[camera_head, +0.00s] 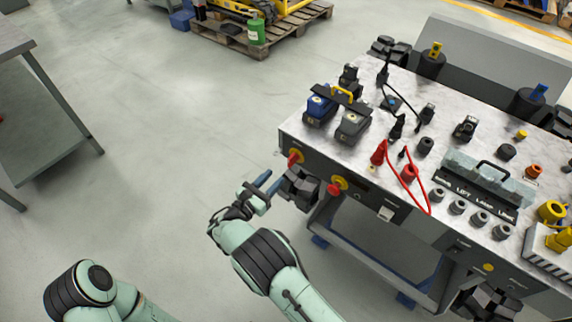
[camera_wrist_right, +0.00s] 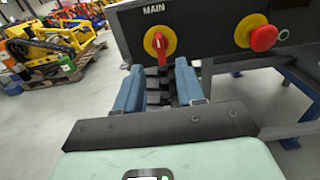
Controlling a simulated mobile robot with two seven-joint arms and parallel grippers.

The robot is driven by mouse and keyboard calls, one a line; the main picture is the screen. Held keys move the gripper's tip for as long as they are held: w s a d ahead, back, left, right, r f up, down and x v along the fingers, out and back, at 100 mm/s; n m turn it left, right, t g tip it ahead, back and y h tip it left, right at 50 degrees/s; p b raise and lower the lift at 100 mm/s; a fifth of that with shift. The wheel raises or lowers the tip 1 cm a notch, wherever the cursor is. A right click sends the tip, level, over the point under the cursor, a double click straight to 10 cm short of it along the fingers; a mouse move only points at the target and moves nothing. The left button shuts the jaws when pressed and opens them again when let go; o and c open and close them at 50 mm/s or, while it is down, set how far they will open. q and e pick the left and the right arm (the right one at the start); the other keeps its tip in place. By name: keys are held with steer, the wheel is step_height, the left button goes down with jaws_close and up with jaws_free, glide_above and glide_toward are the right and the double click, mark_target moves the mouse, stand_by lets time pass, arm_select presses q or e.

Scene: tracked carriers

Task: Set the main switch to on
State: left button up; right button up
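The main switch (camera_wrist_right: 159,44) is a red knob on a yellow disc, under the word MAIN on the dark front panel in the right wrist view. Its handle stands about vertical. In the head view the switch (camera_head: 295,157) sits at the panel's left end. My right gripper (camera_wrist_right: 158,82) is open, with its two blue fingers apart, below and short of the knob and not touching it. In the head view this gripper (camera_head: 260,190) is left of the panel. My left arm shows at the bottom left; its gripper is out of view.
A red mushroom button (camera_wrist_right: 263,38) on yellow is right of the switch. Black blocks (camera_head: 302,186) stand out below the panel near my right fingers. The bench top (camera_head: 330,146) carries batteries, plugs and a red cable.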

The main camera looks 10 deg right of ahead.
mark_target(288, 163)
steer(key=x, duration=0.7)
steer(key=shift+w+d+b, duration=0.25)
steer(key=shift+d+b, duration=0.05)
steer(key=shift+d, duration=0.05)
jaws_close()
